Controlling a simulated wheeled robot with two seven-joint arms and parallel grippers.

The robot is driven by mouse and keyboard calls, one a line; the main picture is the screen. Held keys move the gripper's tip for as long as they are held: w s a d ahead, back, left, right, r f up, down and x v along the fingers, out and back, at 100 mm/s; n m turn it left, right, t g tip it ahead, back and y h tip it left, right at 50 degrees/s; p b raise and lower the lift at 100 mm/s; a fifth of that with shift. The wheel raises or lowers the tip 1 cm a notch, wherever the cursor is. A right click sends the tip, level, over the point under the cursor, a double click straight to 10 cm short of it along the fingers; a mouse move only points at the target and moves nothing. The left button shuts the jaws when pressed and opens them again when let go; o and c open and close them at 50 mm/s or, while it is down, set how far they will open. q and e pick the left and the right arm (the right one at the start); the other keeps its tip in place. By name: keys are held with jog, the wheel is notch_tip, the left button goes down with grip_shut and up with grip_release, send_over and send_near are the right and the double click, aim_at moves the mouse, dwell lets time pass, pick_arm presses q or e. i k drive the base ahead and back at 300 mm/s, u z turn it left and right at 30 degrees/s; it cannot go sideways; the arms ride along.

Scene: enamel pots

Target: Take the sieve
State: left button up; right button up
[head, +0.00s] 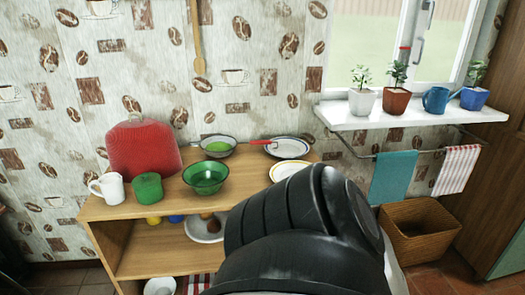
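A shallow round grey-rimmed vessel (230,149), which looks like the sieve, sits at the back of the wooden shelf top. Something green shows inside it or through it; I cannot tell which. A red handle (262,142) points right from it, its end over or against a white plate with a dark rim (288,148). A large black link of my own arm fills the lower middle of the head view. Neither gripper's fingers show. The link hides the front right of the shelf.
On the wooden shelf (140,211), a green glass bowl (206,178) stands in front of the sieve. A green mug (147,188), white mug (108,188) and red domed object (142,150) stand left; a yellow-rimmed plate (288,169) lies right. Potted plants line the windowsill (420,115).

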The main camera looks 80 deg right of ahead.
aim_at(215, 146)
jog(key=z, duration=2.8)
